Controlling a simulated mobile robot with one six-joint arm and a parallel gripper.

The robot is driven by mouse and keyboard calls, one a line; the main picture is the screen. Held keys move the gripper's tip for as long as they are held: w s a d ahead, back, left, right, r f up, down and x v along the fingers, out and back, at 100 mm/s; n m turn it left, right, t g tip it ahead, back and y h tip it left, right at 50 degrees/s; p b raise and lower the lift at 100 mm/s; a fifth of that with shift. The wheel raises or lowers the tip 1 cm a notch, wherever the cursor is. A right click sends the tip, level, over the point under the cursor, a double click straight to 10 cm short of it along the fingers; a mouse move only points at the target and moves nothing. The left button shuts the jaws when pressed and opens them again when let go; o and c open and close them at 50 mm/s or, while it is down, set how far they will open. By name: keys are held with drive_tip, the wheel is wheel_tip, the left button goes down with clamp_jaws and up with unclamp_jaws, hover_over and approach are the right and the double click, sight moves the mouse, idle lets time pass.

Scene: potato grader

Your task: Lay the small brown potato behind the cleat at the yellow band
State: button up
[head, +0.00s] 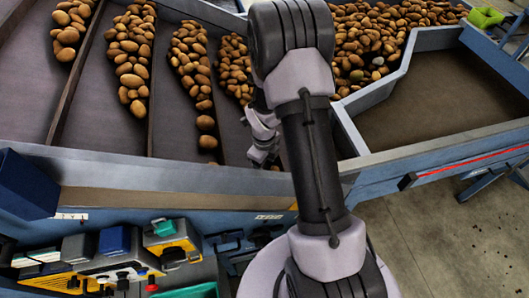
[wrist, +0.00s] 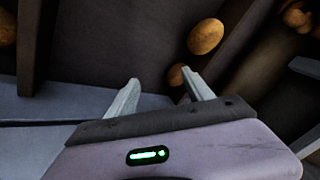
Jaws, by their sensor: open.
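My gripper (wrist: 162,85) is open, with nothing between its two pale fingers. In the head view my gripper (head: 263,158) is low over a dark lane at the front of the grader, partly hidden by my arm. In the wrist view a small brown potato (wrist: 176,75) lies just beyond the right fingertip, partly hidden by it. A larger tan potato (wrist: 205,37) lies farther off. I cannot tell which potato is the task's. Dark cleats (head: 152,100) divide the lanes; one cleat (wrist: 32,40) stands at left in the wrist view. I cannot make out the yellow band.
Long heaps of potatoes (head: 130,50) fill the lanes, with a large heap (head: 365,40) at the back right. A blue frame edge (head: 120,165) runs along the front. The right bay (head: 440,100) is empty. A control panel (head: 110,265) sits at lower left.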

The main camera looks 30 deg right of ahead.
drive_tip(key=a+r+n+t+p, duration=0.1)
drive_tip(key=a+r+n, duration=0.1)
drive_tip(key=r, duration=0.9)
drive_tip(key=a+r+n, duration=0.1)
drive_tip(key=r+n, duration=0.1)
drive_tip(key=r, duration=0.9)
drive_tip(key=s+a+r+n+t+y, duration=0.1)
drive_tip(key=s+a+r+n+t, duration=0.2)
drive_tip(key=s+a+r+n, duration=0.65)
drive_tip(key=s+a+r+n+t+y, duration=0.1)
drive_tip(key=s+a+r+n+t, duration=0.45)
drive_tip(key=n, duration=0.75)
wheel_tip(320, 180, down, 25)
drive_tip(key=s+d+g+b, duration=0.1)
drive_tip(key=g+b, duration=0.3)
drive_tip(key=b, duration=1.9)
drive_tip(key=shift+s+d+r, duration=0.2)
drive_tip(key=shift+s+d, duration=0.2)
drive_tip(key=shift+s, duration=0.25)
drive_tip(key=shift+o, duration=0.4)
